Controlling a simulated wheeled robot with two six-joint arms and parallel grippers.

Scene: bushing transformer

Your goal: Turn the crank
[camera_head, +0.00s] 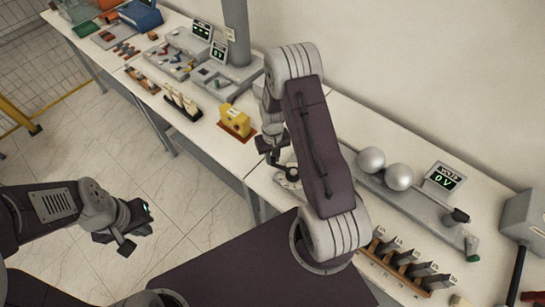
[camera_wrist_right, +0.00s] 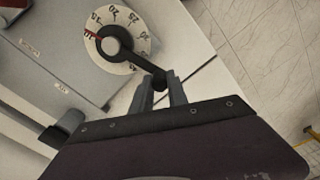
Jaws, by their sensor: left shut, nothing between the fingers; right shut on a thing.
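In the right wrist view the crank (camera_wrist_right: 136,58) is a dark arm running from a round black hub to a knob at its lower right end. Its hub sits on a white numbered dial (camera_wrist_right: 100,20) with a red mark at the left, on a grey housing (camera_wrist_right: 60,55). My right gripper (camera_wrist_right: 160,88) is shut on the crank's knob. In the head view my right gripper (camera_head: 272,150) is at the table edge, with the crank mostly hidden by my arm. My left gripper (camera_head: 138,222) is shut and empty, above the floor at left.
A white table (camera_head: 340,120) runs diagonally across the head view. A yellow block (camera_head: 235,118) stands just left of my right gripper. Two metal spheres (camera_head: 398,177) and a volt display (camera_head: 445,178) are to the right. Open floor (camera_head: 110,150) lies on the left.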

